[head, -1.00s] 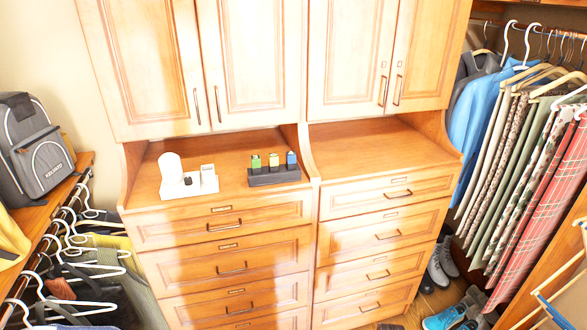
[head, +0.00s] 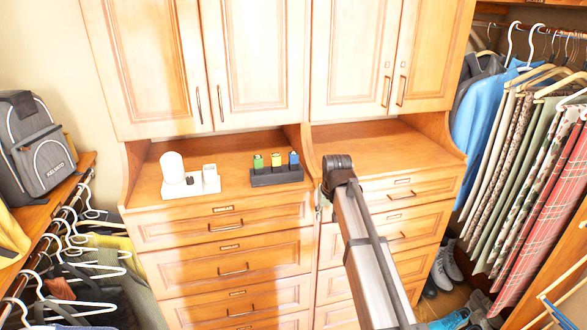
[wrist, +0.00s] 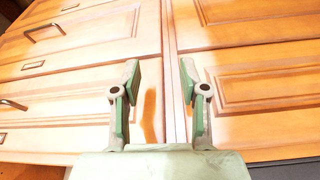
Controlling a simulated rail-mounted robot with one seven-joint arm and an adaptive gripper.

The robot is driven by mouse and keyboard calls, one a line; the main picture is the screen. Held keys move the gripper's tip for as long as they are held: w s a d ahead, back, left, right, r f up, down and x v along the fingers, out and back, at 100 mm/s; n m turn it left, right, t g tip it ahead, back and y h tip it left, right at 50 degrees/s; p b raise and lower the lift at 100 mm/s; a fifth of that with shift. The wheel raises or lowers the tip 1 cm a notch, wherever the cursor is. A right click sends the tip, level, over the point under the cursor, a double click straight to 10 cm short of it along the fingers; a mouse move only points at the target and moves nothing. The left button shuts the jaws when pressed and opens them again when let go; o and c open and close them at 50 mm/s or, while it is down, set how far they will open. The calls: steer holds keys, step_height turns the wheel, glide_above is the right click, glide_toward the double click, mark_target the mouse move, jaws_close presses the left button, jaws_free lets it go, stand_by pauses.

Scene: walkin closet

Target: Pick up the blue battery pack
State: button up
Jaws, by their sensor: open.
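The blue battery pack (head: 293,158) stands upright at the right end of a dark holder (head: 277,175) on the left cabinet's counter. A green pack (head: 258,161) and a yellow-green pack (head: 276,160) stand to its left in the same holder. My gripper (wrist: 159,82) is open and empty in the wrist view, in front of the wooden drawer fronts. The battery packs are not in the wrist view. My arm rises in the head view to the right of the holder; the gripper's fingers cannot be made out there.
A white tray (head: 191,189) with a white cylinder (head: 172,167) and small items stands left of the holder. The right counter (head: 385,150) is bare. Upper cabinet doors (head: 255,65) hang above the counters. Hanging clothes line both sides.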

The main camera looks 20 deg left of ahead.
steer(key=n+t+y, duration=0.1)
glide_toward(294, 154)
steer(key=d+f, duration=0.4)
steer(key=f, duration=0.2)
step_height(294, 154, up, 11)
steer(key=s+a, duration=0.2)
steer(key=a, duration=0.1)
steer(key=p+x, duration=0.3)
steer(key=x, duration=0.8)
steer(key=shift+w+f, duration=0.15)
steer(key=shift+f, duration=0.05)
steer(key=shift+p+x, duration=1.4)
steer(key=shift+x, duration=1.2)
jaws_close()
